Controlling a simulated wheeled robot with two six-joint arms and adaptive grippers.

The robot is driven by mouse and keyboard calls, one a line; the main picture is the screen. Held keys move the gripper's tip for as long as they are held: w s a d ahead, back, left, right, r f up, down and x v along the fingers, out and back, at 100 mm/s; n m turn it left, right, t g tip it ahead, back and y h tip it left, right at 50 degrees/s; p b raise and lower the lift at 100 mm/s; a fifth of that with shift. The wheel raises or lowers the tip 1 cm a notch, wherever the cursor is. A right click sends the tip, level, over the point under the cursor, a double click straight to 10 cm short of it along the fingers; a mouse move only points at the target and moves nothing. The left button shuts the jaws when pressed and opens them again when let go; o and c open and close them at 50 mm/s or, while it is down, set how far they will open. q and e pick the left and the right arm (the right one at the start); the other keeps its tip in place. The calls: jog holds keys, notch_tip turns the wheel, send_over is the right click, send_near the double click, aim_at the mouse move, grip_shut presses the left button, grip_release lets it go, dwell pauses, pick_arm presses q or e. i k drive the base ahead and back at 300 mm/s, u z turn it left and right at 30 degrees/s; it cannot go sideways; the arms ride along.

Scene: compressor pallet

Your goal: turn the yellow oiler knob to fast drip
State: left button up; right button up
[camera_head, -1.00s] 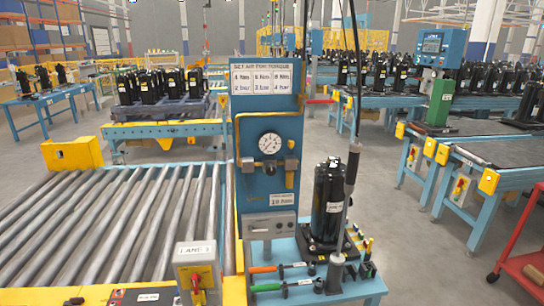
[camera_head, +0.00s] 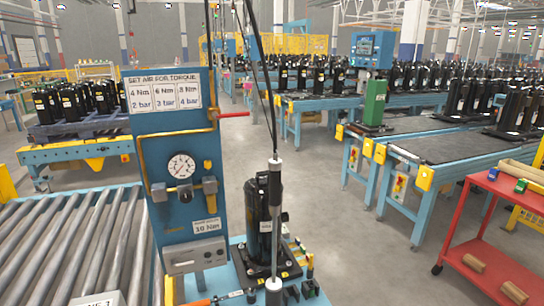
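A blue air panel (camera_head: 150,120) stands upright left of centre, with a torque chart (camera_head: 165,95) at its top. A round pressure gauge (camera_head: 181,165) is on its front. A dark unit (camera_head: 159,192) and a grey unit (camera_head: 209,186) sit on either side just below the gauge. A small orange-yellow spot (camera_head: 207,164) shows above the right unit; it is too small to tell whether it is the oiler knob, or how it is set. A red lever (camera_head: 233,114) sticks out at the right. Neither gripper is in view.
A black compressor (camera_head: 257,220) and a hanging screwdriver (camera_head: 275,200) stand right of the panel, over a light-blue bench. A roller conveyor (camera_head: 70,245) lies at left. A red cart (camera_head: 462,235) is at right. Grey floor (camera_head: 350,250) is clear between bench and cart.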

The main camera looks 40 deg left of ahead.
aim_at(207, 163)
jog(key=i, duration=0.9)
jog(key=u, duration=0.4)
